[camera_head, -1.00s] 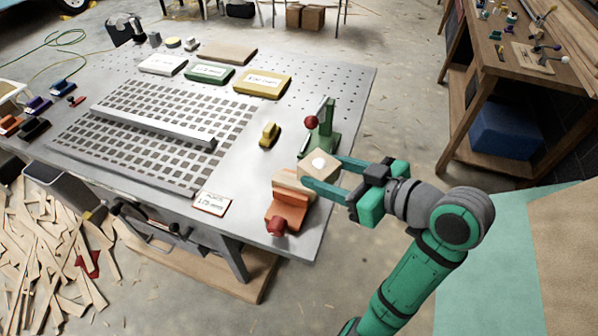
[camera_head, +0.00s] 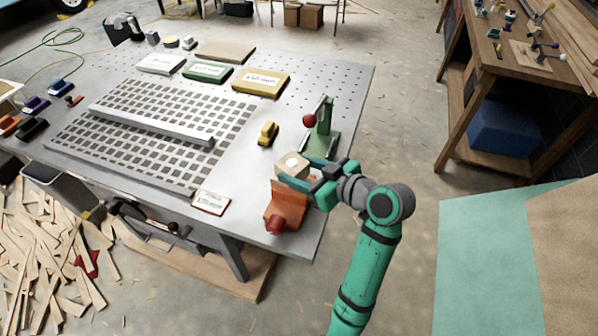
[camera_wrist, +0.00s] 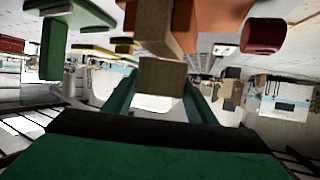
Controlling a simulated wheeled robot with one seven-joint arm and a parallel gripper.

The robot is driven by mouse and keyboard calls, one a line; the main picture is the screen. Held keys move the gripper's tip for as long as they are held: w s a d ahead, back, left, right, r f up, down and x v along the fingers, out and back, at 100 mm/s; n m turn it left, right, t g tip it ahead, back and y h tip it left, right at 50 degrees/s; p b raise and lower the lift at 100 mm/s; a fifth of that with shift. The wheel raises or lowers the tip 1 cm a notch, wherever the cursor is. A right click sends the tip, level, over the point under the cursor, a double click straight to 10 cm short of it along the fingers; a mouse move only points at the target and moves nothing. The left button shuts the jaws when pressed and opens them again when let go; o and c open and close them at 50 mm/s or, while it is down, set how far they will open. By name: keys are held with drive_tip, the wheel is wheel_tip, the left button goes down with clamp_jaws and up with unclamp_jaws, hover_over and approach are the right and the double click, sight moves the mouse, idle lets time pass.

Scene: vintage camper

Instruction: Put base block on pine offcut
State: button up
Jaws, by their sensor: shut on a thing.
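The base block, a small pale wooden block with a white spot on top (camera_head: 291,164), is held between the fingers of my gripper (camera_head: 296,172). It also shows between the fingers in the wrist view (camera_wrist: 161,77), where the picture looks upside down. The pine offcut (camera_wrist: 150,24) stands by the orange clamp (camera_wrist: 220,17). In the head view the block is over the back of the orange clamp (camera_head: 287,205) and mostly hides the offcut.
A green clamp with a red knob (camera_head: 320,132) stands close behind my gripper. A yellow object (camera_head: 267,133) and a white label card (camera_head: 211,202) lie to the left on the metal table (camera_head: 345,85). The table's right edge is near my arm.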

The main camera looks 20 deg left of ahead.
drive_tip(key=shift+f, duration=0.45)
drive_tip(key=shift+f, duration=0.1)
drive_tip(key=o, duration=1.1)
drive_tip(key=shift+s, duration=0.15)
drive_tip(key=shift+o, duration=0.2)
drive_tip(key=shift+r, duration=0.2)
drive_tip(key=v, duration=1.2)
